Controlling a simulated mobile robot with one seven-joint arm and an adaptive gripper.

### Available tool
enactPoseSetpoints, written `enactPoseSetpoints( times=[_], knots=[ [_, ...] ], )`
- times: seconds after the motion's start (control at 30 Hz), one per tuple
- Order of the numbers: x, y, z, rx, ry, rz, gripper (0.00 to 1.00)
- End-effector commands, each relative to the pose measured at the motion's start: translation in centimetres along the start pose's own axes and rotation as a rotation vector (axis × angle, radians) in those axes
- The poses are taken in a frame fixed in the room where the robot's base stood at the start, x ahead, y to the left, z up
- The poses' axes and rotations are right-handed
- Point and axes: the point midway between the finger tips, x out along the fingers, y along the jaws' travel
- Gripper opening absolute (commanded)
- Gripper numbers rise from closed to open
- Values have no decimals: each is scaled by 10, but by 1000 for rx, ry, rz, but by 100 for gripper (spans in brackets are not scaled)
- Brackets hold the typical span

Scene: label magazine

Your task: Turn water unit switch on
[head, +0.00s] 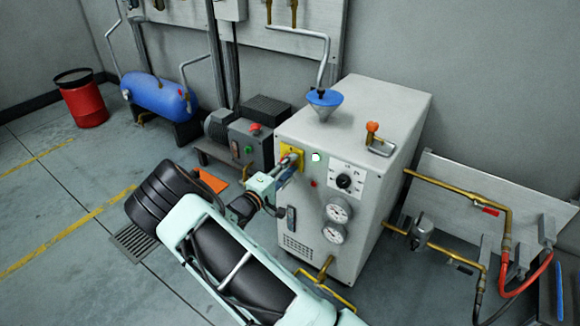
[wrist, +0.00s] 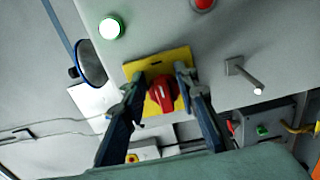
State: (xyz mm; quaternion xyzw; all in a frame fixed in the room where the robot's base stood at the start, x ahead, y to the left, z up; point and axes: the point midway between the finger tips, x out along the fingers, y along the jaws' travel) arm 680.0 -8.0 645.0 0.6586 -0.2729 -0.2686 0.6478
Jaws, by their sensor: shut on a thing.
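The water unit is a grey cabinet (head: 400,115). A yellow plate (head: 291,149) sits at the upper left of its front, and the plate also shows in the wrist view (wrist: 150,65). The red rotary switch (wrist: 161,94) is on this plate, its grip close to upright in the wrist picture. My gripper (wrist: 160,80) is shut on the red switch, one finger on each side. In the head view my gripper (head: 287,164) hides most of the switch. A green lamp (head: 316,158) beside the plate is bright; it also shows in the wrist view (wrist: 110,28).
A dial (head: 344,181) and gauges (head: 338,213) sit right of my gripper. A motor with a control box (head: 248,146) stands close on the left. Brass pipes (head: 455,190) run at the right. A blue tank (head: 160,96) and red bin (head: 84,104) stand further back.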

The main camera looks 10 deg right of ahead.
Motion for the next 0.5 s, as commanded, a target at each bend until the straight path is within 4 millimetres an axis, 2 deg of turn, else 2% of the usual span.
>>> enactPoseSetpoints(
  times=[0.13,0.17,0.3,0.5],
  knots=[
    [-1,-1,-1,0,2,-2,3],
    [-1,-1,-1,0,2,-2,28],
    [-1,0,-1,0,2,-1,44],
    [0,0,-1,-1,1,0,44]
  ],
)
